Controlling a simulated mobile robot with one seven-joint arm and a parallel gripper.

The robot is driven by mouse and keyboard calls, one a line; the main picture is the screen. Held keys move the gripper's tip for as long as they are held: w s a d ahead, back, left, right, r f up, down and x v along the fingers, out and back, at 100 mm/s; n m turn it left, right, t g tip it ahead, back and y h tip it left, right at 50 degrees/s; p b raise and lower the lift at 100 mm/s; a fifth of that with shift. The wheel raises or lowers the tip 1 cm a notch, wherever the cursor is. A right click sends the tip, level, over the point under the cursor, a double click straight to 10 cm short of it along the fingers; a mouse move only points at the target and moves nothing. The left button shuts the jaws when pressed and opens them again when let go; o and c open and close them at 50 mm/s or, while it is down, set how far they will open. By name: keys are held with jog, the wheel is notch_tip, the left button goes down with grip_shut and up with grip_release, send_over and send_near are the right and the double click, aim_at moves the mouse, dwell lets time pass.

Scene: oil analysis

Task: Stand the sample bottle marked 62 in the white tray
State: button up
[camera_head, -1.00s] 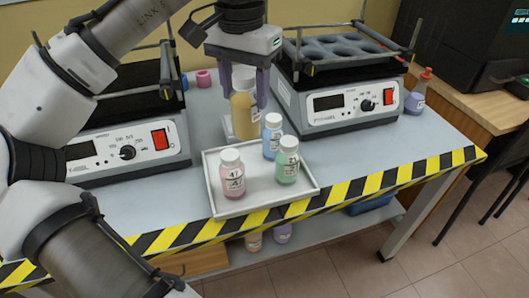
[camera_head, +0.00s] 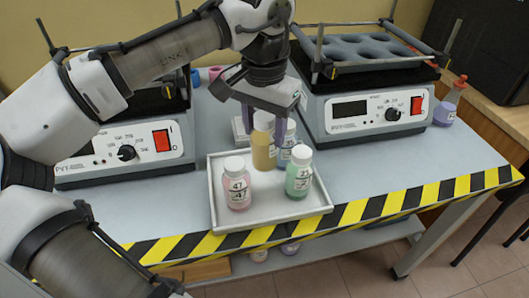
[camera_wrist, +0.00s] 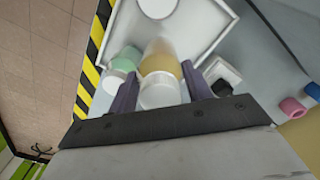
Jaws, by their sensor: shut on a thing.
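My gripper (camera_head: 266,122) is shut on an amber-yellow bottle (camera_head: 264,152) with a white cap, held about upright. No number can be read on it. It also shows between the purple fingers in the wrist view (camera_wrist: 160,62). The bottle is over the back middle part of the white tray (camera_head: 216,192); I cannot tell whether its base touches the tray floor. A pink bottle marked 47 (camera_head: 237,188) stands at the tray's left, a green bottle (camera_head: 299,178) at the right. A blue bottle (camera_head: 285,155) is behind the green one, partly hidden by the gripper and amber bottle.
A shaker (camera_head: 360,110) stands behind right and another device (camera_head: 125,155) at left. A small white-and-grey item (camera_head: 240,130) is just behind the tray. A purple flask (camera_head: 449,105) is at far right. The striped table edge (camera_head: 355,212) runs close in front of the tray. The tray's front middle is bare.

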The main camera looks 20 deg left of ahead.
aim_at(264, 151)
jog(key=shift+f+b, duration=0.4)
jog(key=shift+f, duration=2.55)
jog(key=shift+f, duration=0.1)
jog(key=o, duration=0.9)
notch_tip(264, 151, up, 12)
jog(key=shift+r+p, duration=0.15)
jog(key=shift+p, duration=0.75)
